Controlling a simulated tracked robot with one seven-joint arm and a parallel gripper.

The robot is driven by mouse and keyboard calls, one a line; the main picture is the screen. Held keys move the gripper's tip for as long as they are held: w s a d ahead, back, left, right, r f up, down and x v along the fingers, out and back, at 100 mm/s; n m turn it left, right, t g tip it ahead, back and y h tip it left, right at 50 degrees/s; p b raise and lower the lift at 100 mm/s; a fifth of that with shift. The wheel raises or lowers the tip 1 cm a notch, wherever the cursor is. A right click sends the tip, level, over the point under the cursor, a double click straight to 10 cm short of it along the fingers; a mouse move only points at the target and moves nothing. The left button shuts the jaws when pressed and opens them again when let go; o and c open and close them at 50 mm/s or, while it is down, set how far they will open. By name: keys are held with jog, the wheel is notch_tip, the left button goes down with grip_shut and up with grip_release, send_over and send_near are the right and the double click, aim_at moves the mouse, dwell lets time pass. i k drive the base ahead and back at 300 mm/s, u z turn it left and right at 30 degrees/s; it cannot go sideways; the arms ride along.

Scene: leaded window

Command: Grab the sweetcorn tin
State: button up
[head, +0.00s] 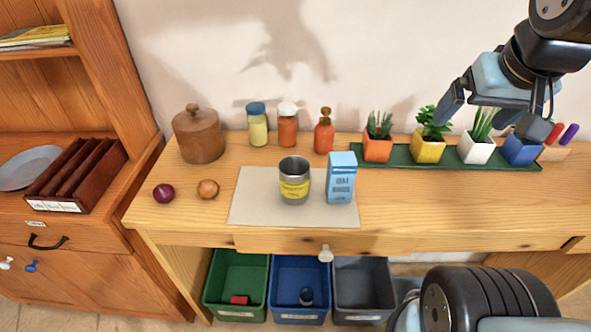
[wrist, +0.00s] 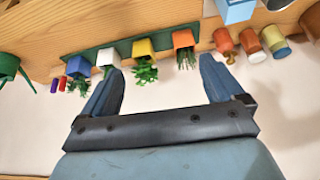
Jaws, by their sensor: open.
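The sweetcorn tin (head: 295,182) is a grey metal can with a yellow label. In the head view it stands upright on a pale mat (head: 258,205) on the wooden table, just left of a blue carton (head: 341,178). My gripper (head: 489,92) is open and empty. It is raised above the potted plants at the right back of the table, well to the right of the tin and apart from it. In the wrist view the gripper fingers (wrist: 160,88) are spread with nothing between them.
Potted plants stand in a row on a green tray (head: 400,156). Behind the mat are a yellow jar (head: 257,128), an orange jar (head: 287,127) and an orange bottle (head: 324,133). A wooden pot (head: 198,136), a red onion (head: 164,193) and a brown onion (head: 208,189) are left. The table's right front is clear.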

aim_at(294, 171)
jog(key=u, duration=0.2)
jog(key=k, duration=1.15)
jog(key=u, duration=0.5)
